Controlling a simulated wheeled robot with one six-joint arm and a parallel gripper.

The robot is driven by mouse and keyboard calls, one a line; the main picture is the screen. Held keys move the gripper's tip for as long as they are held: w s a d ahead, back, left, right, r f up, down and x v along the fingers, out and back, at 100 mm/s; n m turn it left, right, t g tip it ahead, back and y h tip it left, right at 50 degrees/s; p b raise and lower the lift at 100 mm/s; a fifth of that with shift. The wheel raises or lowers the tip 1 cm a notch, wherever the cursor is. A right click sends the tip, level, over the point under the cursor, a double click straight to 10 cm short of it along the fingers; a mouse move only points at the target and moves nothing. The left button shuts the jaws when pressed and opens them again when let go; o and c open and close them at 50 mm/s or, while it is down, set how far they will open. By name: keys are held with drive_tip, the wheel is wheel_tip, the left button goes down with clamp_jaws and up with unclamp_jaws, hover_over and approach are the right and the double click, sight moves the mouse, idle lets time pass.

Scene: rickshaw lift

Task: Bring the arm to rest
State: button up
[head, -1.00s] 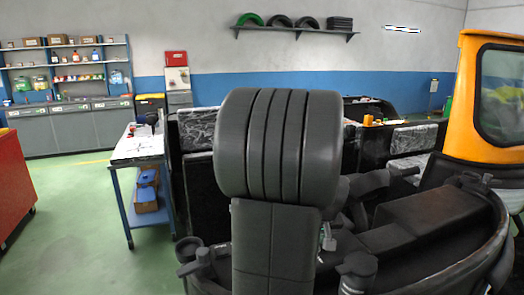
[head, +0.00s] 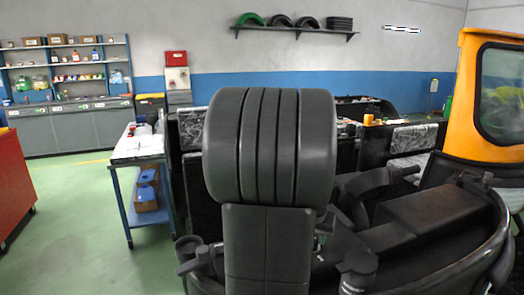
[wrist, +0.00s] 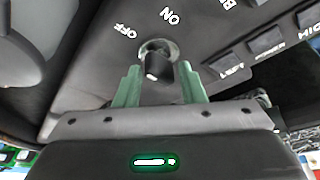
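My arm's thick dark grey links fill the middle of the head view, raised over the dark cabin of the rickshaw (head: 425,210). My gripper (wrist: 159,69) shows in the wrist view with two green fingers spread apart. It is open, with a clear gap between the fingers. A dark round key switch or knob (wrist: 156,62) on a grey panel (wrist: 95,75) appears between and just beyond the fingertips. I cannot tell whether they touch it. The panel has white OFF and ON lettering. In the head view my gripper is mostly hidden behind the arm.
A row of dark labelled buttons (wrist: 265,40) lies right of the knob. The orange cab frame (head: 472,95) stands at the right. A blue table (head: 138,148) and a red cabinet (head: 14,190) are on the left. Green floor (head: 80,220) between them is clear.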

drive_tip(key=shift+a+m+g+h+b, duration=0.1)
drive_tip(key=shift+m+g+h+b, duration=0.35)
drive_tip(key=shift+m, duration=1.15)
drive_tip(key=shift+v, duration=2.95)
